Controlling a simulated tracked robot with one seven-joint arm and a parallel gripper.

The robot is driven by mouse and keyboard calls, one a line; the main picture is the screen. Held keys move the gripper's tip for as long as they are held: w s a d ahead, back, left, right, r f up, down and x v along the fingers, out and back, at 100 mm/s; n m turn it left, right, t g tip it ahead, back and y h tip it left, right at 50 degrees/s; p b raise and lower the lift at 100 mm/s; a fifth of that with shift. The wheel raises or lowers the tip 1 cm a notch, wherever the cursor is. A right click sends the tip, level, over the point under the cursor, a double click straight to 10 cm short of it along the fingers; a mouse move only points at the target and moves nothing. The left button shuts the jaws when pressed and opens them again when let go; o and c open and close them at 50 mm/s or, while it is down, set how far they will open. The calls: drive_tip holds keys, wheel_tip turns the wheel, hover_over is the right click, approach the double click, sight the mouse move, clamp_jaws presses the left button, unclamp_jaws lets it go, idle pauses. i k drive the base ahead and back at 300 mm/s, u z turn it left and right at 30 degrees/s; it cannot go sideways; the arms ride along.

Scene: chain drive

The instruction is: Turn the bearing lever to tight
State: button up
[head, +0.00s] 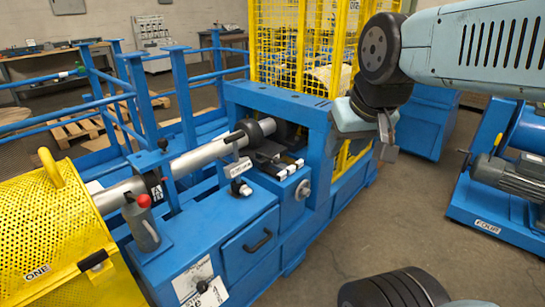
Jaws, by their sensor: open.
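The blue machine frame (232,108) carries a long grey shaft (195,158) with a black collar (258,131) at its right end. My gripper (386,143) is open and empty, pointing down to the right of the frame, well apart from the shaft and lever. Its fingers are small and partly seen from the side.
A yellow perforated guard (60,215) marked ONE covers the left end. A yellow mesh fence (290,45) rises behind the frame. Bare floor (400,220) lies between the machines.

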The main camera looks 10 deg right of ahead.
sight(259, 154)
drive_tip(key=z, duration=0.1)
drive_tip(key=i, duration=1)
drive_tip(key=u, duration=0.1)
